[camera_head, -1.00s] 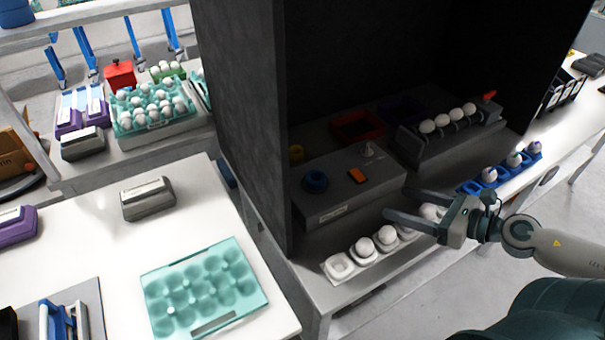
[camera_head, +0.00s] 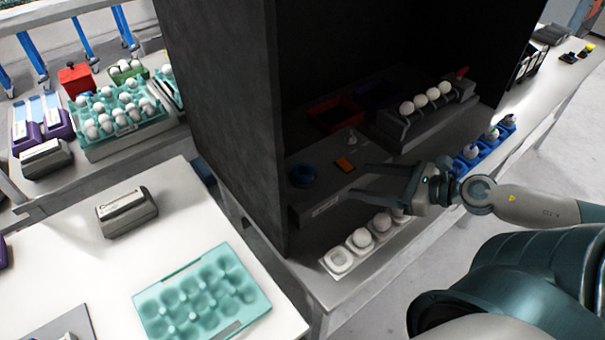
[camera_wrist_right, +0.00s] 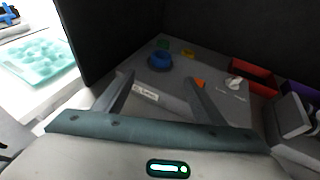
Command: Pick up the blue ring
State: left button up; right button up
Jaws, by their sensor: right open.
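The blue ring (camera_head: 302,175) lies on top of a grey box (camera_head: 322,192) inside the dark booth. In the right wrist view the blue ring (camera_wrist_right: 160,62) sits on the box top, ahead of and between my fingers. My right gripper (camera_head: 362,183) is open and empty, to the right of the ring and apart from it. In the right wrist view the open fingers of my right gripper (camera_wrist_right: 158,88) point toward the box. My left gripper is not in view.
An orange piece (camera_head: 345,164) lies on the box right of the ring. A white egg holder (camera_head: 338,262) stands below my gripper. A red tray (camera_head: 335,115) is behind the box. The booth's dark left wall (camera_head: 225,110) stands close to the ring.

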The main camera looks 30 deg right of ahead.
jog(key=w, duration=0.1)
send_near(310, 174)
jog(key=shift+b+x, duration=0.5)
jog(key=shift+x, duration=0.75)
jog(key=shift+p+x, duration=0.45)
jog(key=shift+x, duration=0.4)
jog(key=shift+w+a+f, duration=0.15)
jog(key=shift+w+a, duration=0.05)
jog(key=shift+w, duration=0.1)
